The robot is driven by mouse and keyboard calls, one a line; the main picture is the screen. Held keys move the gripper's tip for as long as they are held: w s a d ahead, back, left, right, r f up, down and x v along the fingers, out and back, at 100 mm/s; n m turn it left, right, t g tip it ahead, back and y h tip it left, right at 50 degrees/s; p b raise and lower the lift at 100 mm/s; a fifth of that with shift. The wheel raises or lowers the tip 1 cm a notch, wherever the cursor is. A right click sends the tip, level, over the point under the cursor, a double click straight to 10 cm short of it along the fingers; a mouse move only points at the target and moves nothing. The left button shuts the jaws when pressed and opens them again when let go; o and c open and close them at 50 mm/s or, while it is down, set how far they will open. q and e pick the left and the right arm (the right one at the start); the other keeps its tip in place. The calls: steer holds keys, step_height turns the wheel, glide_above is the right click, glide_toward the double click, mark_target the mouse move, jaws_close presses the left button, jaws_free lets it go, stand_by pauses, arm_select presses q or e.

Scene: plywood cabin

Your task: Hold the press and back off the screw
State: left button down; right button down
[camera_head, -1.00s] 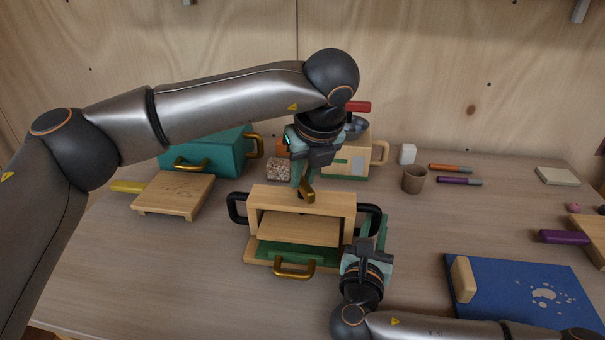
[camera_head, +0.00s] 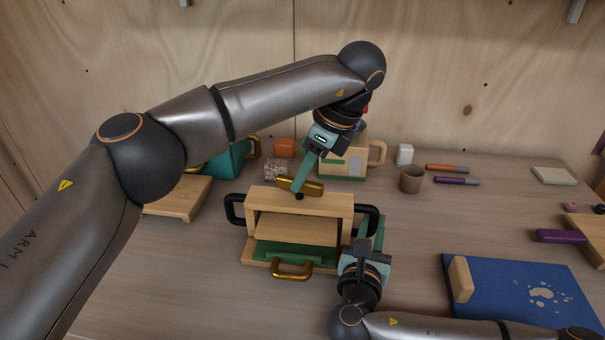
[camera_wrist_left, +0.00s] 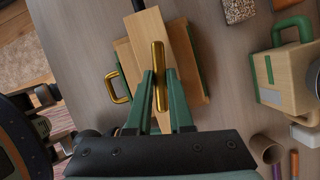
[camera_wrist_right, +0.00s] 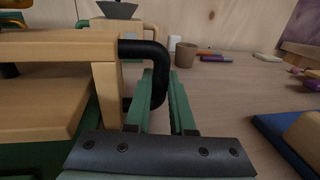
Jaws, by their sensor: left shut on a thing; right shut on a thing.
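The wooden press (camera_head: 270,198) stands mid-table, with a raised top beam, a wooden plate (camera_head: 290,229) inside and a green base. A brass bar handle (camera_head: 311,188) tops its screw above the beam. My left gripper (camera_head: 300,184) points down from above and is shut on the brass bar; the left wrist view shows the bar (camera_wrist_left: 159,62) between the fingertips. My right gripper (camera_head: 372,226) is shut on the black side handle (camera_wrist_right: 157,72) at the press's right. Another black handle (camera_head: 234,209) is on its left side. A brass front handle (camera_head: 291,271) is free.
A blue mat (camera_head: 500,300) with a wooden block lies at right. A wooden board (camera_head: 178,198) lies at left, partly behind my left arm. Table between press and mat is mostly clear.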

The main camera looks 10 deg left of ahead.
mark_target(318, 183)
arm_select(q)
steer(key=shift+n, duration=0.5)
steer(key=c, duration=0.8)
jaws_free()
steer(key=shift+v, duration=3.75)
steer(key=shift+w, duration=0.1)
arm_select(e)
steer(key=c, duration=0.7)
jaws_free()
